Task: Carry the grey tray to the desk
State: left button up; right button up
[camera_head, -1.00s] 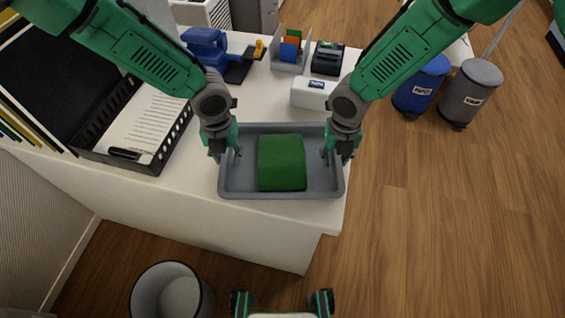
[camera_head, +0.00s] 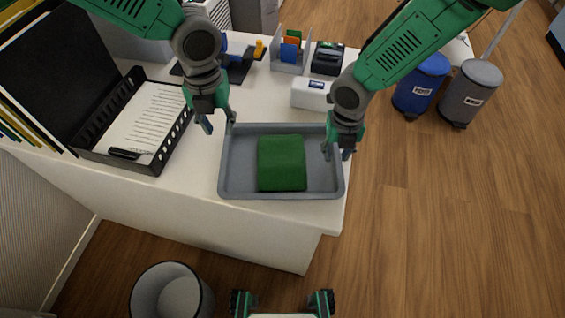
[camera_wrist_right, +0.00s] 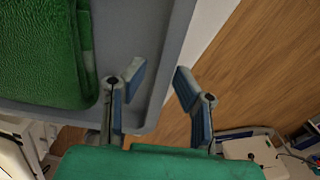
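The grey tray (camera_head: 231,188) rests on the white desk (camera_head: 200,180) at its front right corner. A folded green cloth (camera_head: 282,163) lies in the tray, also seen in the right wrist view (camera_wrist_right: 40,50). My left gripper (camera_head: 218,122) is open and empty, just off the tray's far left corner. My right gripper (camera_head: 336,154) is at the tray's right rim. In the right wrist view my right gripper (camera_wrist_right: 158,75) has its fingers spread, one on each side of the tray's rim (camera_wrist_right: 170,70), with a gap to the outer finger.
A black paper tray (camera_head: 170,145) with white sheets stands left on the desk. A white box (camera_head: 311,94), a black device (camera_head: 327,58) and a file holder (camera_head: 290,50) stand behind the tray. Bins (camera_head: 421,85) stand on the floor to the right; a wastebasket (camera_head: 172,295) stands in front.

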notch_tip(320, 180, up, 10)
jog(key=shift+f, duration=0.2)
dwell(0.5)
